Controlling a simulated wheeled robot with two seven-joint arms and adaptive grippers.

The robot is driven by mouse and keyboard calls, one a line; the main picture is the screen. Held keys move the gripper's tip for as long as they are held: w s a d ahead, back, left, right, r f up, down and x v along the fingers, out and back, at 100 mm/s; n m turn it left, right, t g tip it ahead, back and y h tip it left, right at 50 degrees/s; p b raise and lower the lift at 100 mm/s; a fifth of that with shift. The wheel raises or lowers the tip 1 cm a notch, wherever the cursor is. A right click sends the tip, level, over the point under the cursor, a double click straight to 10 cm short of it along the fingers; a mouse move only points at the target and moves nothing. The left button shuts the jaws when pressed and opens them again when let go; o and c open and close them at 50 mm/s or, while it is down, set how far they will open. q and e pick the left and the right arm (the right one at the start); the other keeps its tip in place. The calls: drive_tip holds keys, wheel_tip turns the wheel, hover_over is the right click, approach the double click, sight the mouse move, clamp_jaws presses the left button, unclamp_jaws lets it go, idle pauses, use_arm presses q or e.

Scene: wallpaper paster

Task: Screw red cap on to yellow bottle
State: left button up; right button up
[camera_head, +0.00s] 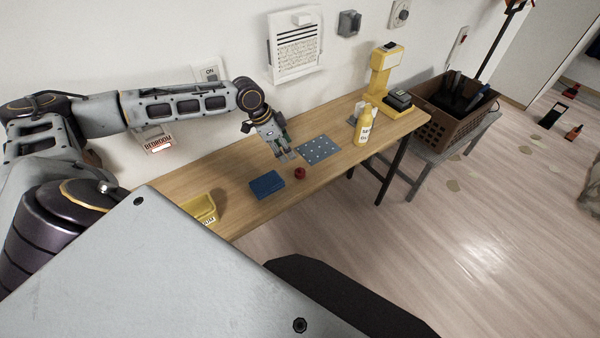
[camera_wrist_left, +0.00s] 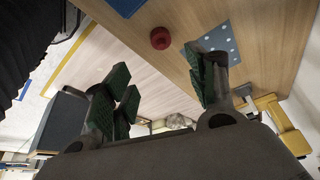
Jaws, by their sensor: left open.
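The red cap (camera_head: 300,173) lies on the wooden table (camera_head: 240,196) near its front edge. It also shows in the left wrist view (camera_wrist_left: 160,38), beyond the fingertips. The yellow bottle (camera_head: 363,124) stands upright on the table to the right, with a pale label; its top is partly hard to make out. My left gripper (camera_head: 285,156) is above the table, behind and slightly left of the cap, pointing down. In the left wrist view its green-padded fingers (camera_wrist_left: 165,85) are apart with nothing between them. My right gripper is not in view.
A blue dotted mat (camera_head: 318,149) lies between cap and bottle. A yellow bin (camera_head: 200,208) sits at the left. A yellow stand (camera_head: 382,72) and brown crate (camera_head: 447,127) are at the right.

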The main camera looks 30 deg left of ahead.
use_arm(q)
approach(300, 168)
drive_tip(key=shift+x, duration=2.5)
drive_tip(key=shift+s+d, duration=0.1)
drive_tip(key=shift+s, duration=0.05)
drive_tip(key=shift+x, duration=2.6)
drive_tip(key=c, duration=0.7)
